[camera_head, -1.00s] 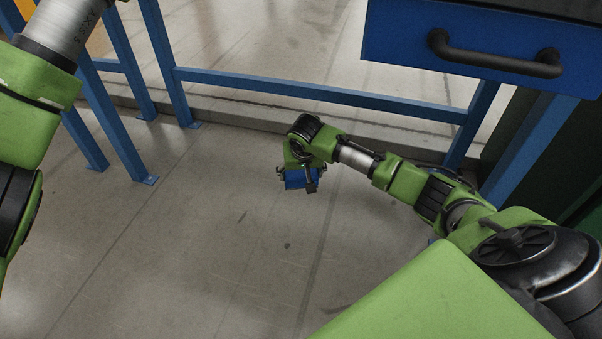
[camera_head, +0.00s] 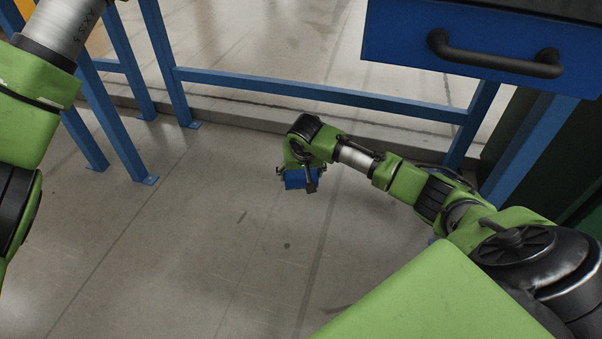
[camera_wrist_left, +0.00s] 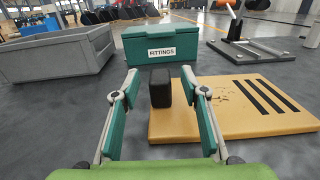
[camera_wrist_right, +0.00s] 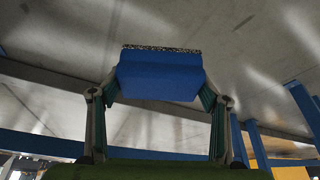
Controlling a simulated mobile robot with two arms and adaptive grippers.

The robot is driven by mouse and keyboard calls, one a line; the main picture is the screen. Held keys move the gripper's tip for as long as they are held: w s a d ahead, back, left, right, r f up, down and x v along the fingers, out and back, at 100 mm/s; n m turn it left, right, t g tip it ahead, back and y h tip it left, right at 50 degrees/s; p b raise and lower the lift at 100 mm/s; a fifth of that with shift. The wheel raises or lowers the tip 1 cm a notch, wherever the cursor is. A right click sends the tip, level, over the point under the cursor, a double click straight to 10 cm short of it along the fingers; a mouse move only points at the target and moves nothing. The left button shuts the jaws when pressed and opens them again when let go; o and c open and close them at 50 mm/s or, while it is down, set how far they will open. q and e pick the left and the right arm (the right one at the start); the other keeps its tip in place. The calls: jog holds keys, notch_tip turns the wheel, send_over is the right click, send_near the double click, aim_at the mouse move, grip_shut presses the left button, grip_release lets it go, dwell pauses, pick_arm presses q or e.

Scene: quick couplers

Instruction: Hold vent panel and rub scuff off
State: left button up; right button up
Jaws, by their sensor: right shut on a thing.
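The vent panel (camera_wrist_left: 230,110) is a tan plate with several dark slots, lying flat at the right of the left wrist view. A patch of small brown marks, like a scuff (camera_wrist_left: 224,92), shows left of the slots. A dark upright block (camera_wrist_left: 160,90) stands at the panel's left edge. My left gripper (camera_wrist_left: 159,76) is open, with its fingers either side of this block in the picture and gaps to both. My right gripper (camera_wrist_right: 160,92) is shut on a blue block (camera_wrist_right: 158,78) with a speckled grey face. In the head view, it holds the block above the floor (camera_head: 298,181).
A teal box labelled FITTINGS (camera_wrist_left: 160,42) stands behind the panel, with a grey bin (camera_wrist_left: 60,58) to its left. A dark plate with a post (camera_wrist_left: 250,50) lies behind right. Blue frame legs and a blue drawer (camera_head: 480,50) surround clear floor in the head view.

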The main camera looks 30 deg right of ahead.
jog(key=shift+f, duration=0.1)
pick_arm(q)
jog(key=shift+s+a+f+b, duration=0.25)
jog(key=shift+a+b, duration=0.1)
jog(key=shift+b, duration=0.45)
pick_arm(e)
jog(key=shift+f, duration=0.7)
pick_arm(q)
jog(key=shift+s+a+r+b, duration=0.15)
jog(key=shift+s+a+b, duration=0.15)
jog(key=shift+b, duration=0.25)
pick_arm(e)
jog(key=shift+f, duration=0.5)
jog(key=shift+r, duration=0.1)
pick_arm(q)
jog(key=shift+w+d+r+p, duration=0.15)
jog(key=shift+d+p, duration=0.05)
jog(key=shift+p, duration=0.3)
pick_arm(e)
jog(key=shift+r, duration=0.35)
pick_arm(q)
jog(key=shift+w+d+p, duration=0.4)
jog(key=shift+d+p, duration=0.1)
jog(key=shift+p, duration=0.25)
pick_arm(e)
jog(key=shift+r, duration=0.8)
pick_arm(q)
grip_shut()
